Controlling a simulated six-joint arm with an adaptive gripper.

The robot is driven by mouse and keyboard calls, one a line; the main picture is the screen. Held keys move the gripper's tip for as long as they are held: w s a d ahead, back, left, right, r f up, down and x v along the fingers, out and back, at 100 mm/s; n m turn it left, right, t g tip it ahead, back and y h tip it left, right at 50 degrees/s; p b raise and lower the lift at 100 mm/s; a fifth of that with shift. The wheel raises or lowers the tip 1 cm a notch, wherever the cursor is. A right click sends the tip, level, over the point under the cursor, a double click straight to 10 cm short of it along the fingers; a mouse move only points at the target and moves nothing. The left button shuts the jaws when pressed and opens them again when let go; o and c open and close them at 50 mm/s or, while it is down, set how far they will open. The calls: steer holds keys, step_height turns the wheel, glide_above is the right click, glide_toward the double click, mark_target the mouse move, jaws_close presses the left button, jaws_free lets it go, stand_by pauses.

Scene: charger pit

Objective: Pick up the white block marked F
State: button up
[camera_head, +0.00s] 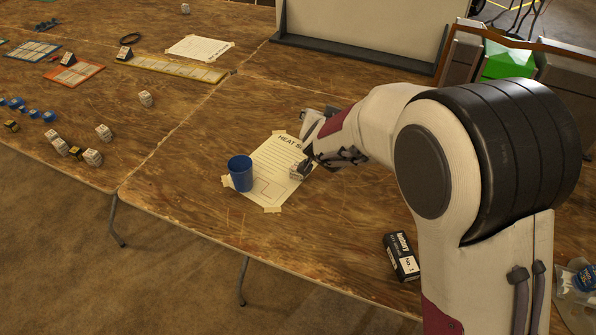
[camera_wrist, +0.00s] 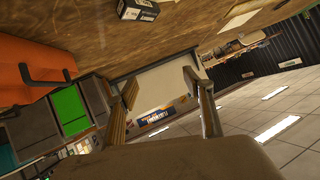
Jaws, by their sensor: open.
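Several small white blocks with dark marks lie on the left part of the wooden table in the head view. One white block (camera_head: 145,98) lies alone, another white block (camera_head: 103,132) is nearer the front edge, and a third white block (camera_head: 92,157) is close to that edge. The marks are too small to read, so I cannot tell which is F. My gripper (camera_head: 303,152) is over the taped paper sheet, right of the blue cup and far from these blocks. In the wrist view its two fingers (camera_wrist: 160,86) are apart with nothing between them.
The blue cup (camera_head: 240,174) stands on the left edge of the paper sheet (camera_head: 275,190). A black box (camera_head: 402,257) lies near the front right. Blue blocks (camera_head: 33,112) lie at the far left. A yellow strip (camera_head: 172,67) lies farther back. The table between cup and white blocks is clear.

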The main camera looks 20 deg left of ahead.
steer(key=t+h, duration=0.1)
steer(key=h, duration=0.1)
glide_above(294, 174)
steer(key=s+d, duration=0.2)
steer(key=d, duration=0.1)
step_height(294, 174, down, 10)
steer(key=shift+t+h, duration=0.8)
steer(key=s+f, duration=0.1)
steer(key=f, duration=0.2)
steer(key=s+a+f, duration=0.1)
steer(key=f, duration=0.2)
steer(key=s+f, duration=0.1)
steer(key=f, duration=0.2)
steer(key=shift+s+a+f, duration=0.2)
steer(key=shift+a+f, duration=0.1)
steer(key=shift+a, duration=0.1)
steer(key=shift+x, duration=1.3)
steer(key=shift+w+f, duration=0.1)
steer(key=shift+w, duration=0.05)
steer(key=shift+x, duration=2.45)
steer(key=shift+a+f, duration=0.15)
steer(key=shift+a, duration=0.05)
steer(key=c, duration=1.2)
